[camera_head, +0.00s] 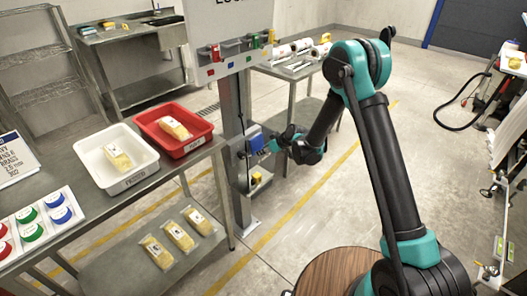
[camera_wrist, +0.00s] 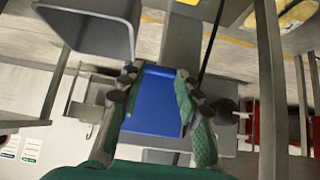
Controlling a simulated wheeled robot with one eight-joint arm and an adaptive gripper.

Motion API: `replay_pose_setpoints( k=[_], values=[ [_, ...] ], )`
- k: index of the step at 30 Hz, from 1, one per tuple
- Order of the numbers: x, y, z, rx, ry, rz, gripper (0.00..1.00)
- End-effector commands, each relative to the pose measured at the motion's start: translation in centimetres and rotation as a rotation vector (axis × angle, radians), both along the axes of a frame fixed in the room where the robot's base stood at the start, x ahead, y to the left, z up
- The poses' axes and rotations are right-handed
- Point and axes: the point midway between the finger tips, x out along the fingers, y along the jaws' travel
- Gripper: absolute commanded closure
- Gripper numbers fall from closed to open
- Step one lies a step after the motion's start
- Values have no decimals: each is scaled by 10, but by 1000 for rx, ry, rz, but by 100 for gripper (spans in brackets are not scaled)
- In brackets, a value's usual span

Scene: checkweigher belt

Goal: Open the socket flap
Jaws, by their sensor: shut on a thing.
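The blue socket flap (camera_head: 255,138) is on a small box on the grey metal post, below the lockout board. In the wrist view the blue flap (camera_wrist: 154,103) lies between the two fingers. My gripper (camera_head: 272,146) reaches the flap from the right, and its fingers (camera_wrist: 156,76) are shut on the flap's side edges. How far the flap is swung from the socket cannot be told. The socket face is hidden.
The lockout board (camera_head: 230,65) with coloured locks hangs above. A steel table with a white tray (camera_head: 97,175) and a red tray (camera_head: 195,153) stands left of the post (camera_head: 231,105). A yellow item (camera_head: 256,178) sits below the box.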

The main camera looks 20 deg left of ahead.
Motion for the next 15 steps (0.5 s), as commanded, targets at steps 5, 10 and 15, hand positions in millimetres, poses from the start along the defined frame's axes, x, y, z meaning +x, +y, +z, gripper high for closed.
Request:
replay_pose_setpoints(
  k=[5,10,15],
  values=[
    [-1,-1,2,-22,9,0,100],
    [-2,-4,6,-87,36,0,100],
    [-5,-10,13,-201,83,1,100]
  ],
)
